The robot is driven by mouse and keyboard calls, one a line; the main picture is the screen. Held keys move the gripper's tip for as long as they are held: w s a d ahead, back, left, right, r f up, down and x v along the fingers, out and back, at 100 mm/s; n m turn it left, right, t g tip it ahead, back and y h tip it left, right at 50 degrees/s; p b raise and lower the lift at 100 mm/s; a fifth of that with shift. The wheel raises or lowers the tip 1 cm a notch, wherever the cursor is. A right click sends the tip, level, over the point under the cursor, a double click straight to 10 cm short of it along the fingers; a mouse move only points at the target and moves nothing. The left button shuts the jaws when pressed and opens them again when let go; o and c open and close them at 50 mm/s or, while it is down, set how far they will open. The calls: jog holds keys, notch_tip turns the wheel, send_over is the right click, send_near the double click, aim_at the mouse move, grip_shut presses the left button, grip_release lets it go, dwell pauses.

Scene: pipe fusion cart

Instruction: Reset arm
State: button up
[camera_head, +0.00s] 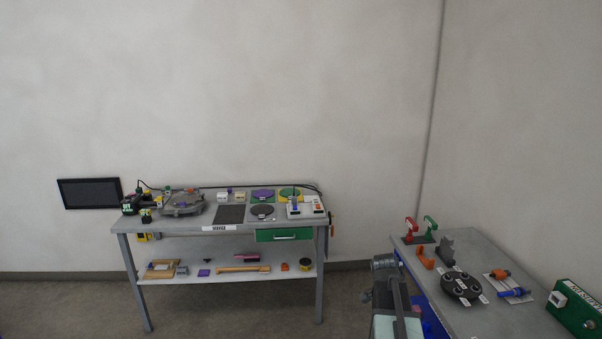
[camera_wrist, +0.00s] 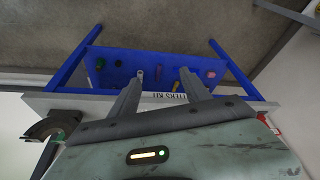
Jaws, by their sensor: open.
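My gripper (camera_wrist: 158,88) shows in the wrist view with its two grey fingers apart and nothing between them. Beyond the fingers is a blue lower shelf (camera_wrist: 110,58) with several small items on it, under a grey table edge bearing a partly hidden label. In the head view, part of my arm (camera_head: 390,295) stands at the left side of the right-hand table (camera_head: 480,300). The fingertips cannot be made out in the head view.
A grey workbench (camera_head: 190,224) with tools, a green drawer (camera_head: 285,234) and a lower shelf stands against the back wall. The right-hand table holds a black round fixture (camera_head: 461,286), red and green clamps (camera_head: 420,228) and a green box (camera_head: 577,312). Floor between the tables is clear.

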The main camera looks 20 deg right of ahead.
jog(key=w+a+f+n+y+b, duration=0.1)
jog(key=w+a+n, duration=0.1)
jog(key=a, duration=0.6)
jog(key=w+a+f+n+b, duration=0.1)
jog(key=w+a+f+n, duration=0.1)
jog(key=a, duration=0.5)
jog(key=s+a+f+n+y, duration=0.1)
jog(key=s+a+n, duration=0.1)
jog(key=a+n, duration=0.4)
jog(key=s+a+f+n+y+b, duration=0.1)
jog(key=s+a+n, duration=0.2)
jog(key=a, duration=1.3)
jog(key=shift+f+n+g+y, duration=0.15)
jog(key=shift+n+g+y, duration=0.2)
jog(key=shift+n, duration=1.35)
jog(key=shift+s, duration=0.1)
